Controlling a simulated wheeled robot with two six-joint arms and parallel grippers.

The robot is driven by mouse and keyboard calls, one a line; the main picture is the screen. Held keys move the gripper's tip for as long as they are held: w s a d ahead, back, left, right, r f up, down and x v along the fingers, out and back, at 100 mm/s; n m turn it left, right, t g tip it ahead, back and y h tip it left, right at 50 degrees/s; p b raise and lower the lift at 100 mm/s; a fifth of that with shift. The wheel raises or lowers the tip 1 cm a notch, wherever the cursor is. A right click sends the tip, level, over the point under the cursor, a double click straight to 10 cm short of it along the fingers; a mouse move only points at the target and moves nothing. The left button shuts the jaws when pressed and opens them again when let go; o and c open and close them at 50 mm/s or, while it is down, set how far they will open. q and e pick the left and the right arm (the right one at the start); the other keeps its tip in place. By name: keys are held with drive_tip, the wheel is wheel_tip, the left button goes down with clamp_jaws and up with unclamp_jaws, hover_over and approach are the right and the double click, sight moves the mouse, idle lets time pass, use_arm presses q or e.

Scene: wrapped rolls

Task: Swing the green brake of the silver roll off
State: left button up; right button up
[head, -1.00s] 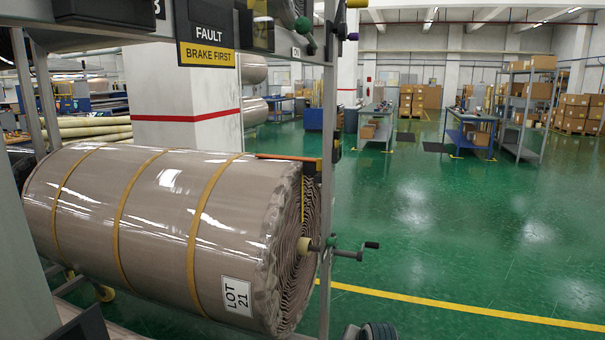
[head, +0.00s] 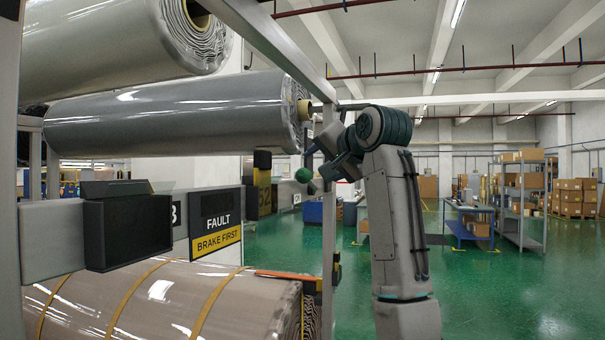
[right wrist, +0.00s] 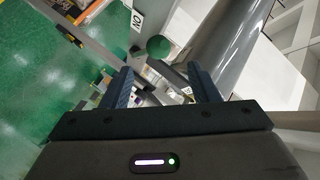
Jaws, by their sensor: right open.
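The silver roll (head: 170,122) lies across the rack above the brown wrapped roll. Its core end (head: 303,110) is at the upright on the right. The green ball knob of the brake (head: 303,175) hangs below that end, left of my right gripper (head: 322,165). In the right wrist view the green knob (right wrist: 158,47) sits beyond the fingertips, roughly centred between them. My right gripper (right wrist: 160,80) is open, with nothing between its fingers. The knob looks apart from both fingers. The brake's arm is partly hidden by my gripper. My left gripper is not in view.
The brown roll (head: 150,300) lies below, and another roll (head: 120,45) above. The rack upright (head: 329,255) stands close to my right arm.

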sight(306, 173)
drive_tip(key=p+x, duration=0.5)
drive_tip(key=x, duration=0.4)
drive_tip(key=shift+w+a+p, duration=0.15)
drive_tip(key=shift+w+p, duration=0.2)
drive_tip(key=shift+p, duration=0.05)
drive_tip(key=shift+w+a+f, duration=0.1)
drive_tip(key=shift+w+f, duration=0.25)
drive_tip(key=shift+w, duration=0.2)
drive_tip(key=shift+s+r, duration=0.1)
clamp_jaws()
drive_tip(key=shift+r, duration=0.15)
